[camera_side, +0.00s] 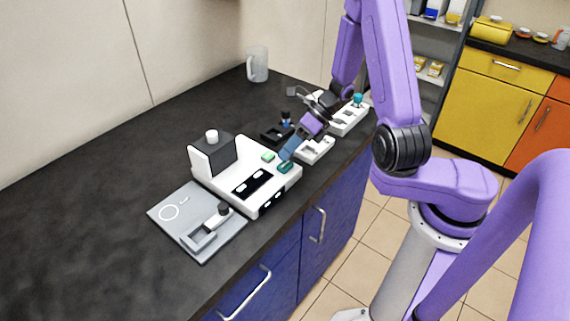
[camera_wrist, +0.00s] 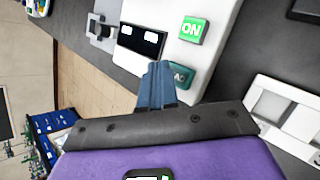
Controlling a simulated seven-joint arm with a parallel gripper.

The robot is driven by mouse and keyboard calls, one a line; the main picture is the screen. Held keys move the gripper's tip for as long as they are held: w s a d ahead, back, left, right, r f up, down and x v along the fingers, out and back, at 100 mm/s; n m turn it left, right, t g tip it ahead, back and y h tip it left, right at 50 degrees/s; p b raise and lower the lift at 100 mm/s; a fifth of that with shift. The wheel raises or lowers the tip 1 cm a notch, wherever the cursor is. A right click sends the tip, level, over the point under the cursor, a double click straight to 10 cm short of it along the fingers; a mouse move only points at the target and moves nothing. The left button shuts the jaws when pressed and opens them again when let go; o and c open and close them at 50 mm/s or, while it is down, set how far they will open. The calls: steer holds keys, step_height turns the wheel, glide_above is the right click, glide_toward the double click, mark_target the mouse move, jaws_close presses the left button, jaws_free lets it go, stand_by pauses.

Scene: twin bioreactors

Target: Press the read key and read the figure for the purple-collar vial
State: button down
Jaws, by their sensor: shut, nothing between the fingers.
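The white reader (camera_side: 215,180) stands on the dark counter with a dark block on top. Its green key, marked ON in the wrist view (camera_wrist: 191,30), and its teal key (camera_side: 285,168) sit on the right part. The teal key also shows in the wrist view (camera_wrist: 181,76), its marking partly hidden by my fingers. My gripper (camera_side: 284,157) is shut and empty, its blue fingertips at or just above the teal key; I cannot tell whether they touch. The dark display panel (camera_side: 252,184) has two pale windows with no readable figure. I cannot make out a purple-collar vial.
A grey plate (camera_side: 180,222) with a dark-capped item (camera_side: 223,209) lies in front of the reader. A black holder (camera_side: 271,135), a white tray (camera_side: 316,153) and a white rack (camera_side: 348,122) stand behind. A mug (camera_side: 257,64) is at the back. The left counter is clear.

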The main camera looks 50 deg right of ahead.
mark_target(288, 163)
steer(key=shift+f, duration=0.2)
steer(key=shift+f, duration=0.25)
steer(key=shift+f, duration=0.4)
stand_by(0.7)
steer(key=shift+r, duration=0.15)
stand_by(0.3)
steer(key=shift+r, duration=0.7)
steer(key=shift+r, duration=2.5)
